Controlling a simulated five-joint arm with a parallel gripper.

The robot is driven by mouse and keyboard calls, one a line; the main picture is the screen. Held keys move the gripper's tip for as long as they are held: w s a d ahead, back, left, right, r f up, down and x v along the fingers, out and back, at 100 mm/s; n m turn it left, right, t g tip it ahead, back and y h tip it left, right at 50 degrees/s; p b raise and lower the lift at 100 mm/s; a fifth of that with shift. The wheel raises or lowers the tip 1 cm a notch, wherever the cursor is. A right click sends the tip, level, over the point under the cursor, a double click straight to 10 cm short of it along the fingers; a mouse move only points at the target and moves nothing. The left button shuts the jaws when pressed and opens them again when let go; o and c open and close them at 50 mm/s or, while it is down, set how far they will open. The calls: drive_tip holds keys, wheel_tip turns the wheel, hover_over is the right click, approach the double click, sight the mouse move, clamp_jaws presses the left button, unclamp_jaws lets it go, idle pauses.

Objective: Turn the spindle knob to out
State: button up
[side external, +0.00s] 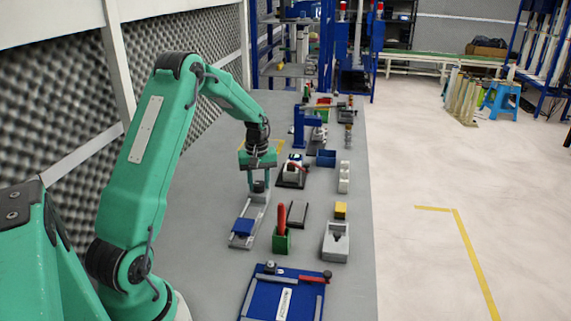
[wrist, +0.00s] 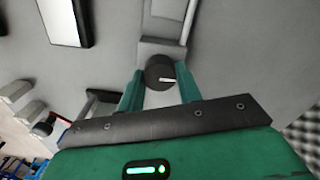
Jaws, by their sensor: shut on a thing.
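The spindle knob (wrist: 158,68) is a dark round cap with a white pointer mark that points to the right in the wrist view. In the side view my gripper (side external: 258,182) is over the far part of the fixture, and the knob shows small and dark between the fingers. No readable "out" label shows.
A green holder with a red handle (side external: 281,230), a black-topped plate (side external: 297,214) and a grey block (side external: 335,242) stand to the right. A blue board (side external: 283,294) lies nearer. Foam wall is left.

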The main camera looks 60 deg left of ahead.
drive_tip(key=m, duration=0.4)
drive_tip(key=shift+r+m, duration=0.1)
drive_tip(key=shift+m, duration=0.2)
drive_tip(key=m, duration=1)
drive_tip(key=shift+m, duration=0.4)
drive_tip(key=m, duration=0.5)
drive_tip(key=shift+d+m, duration=0.1)
drive_tip(key=shift+m, duration=0.2)
drive_tip(key=m, duration=2)
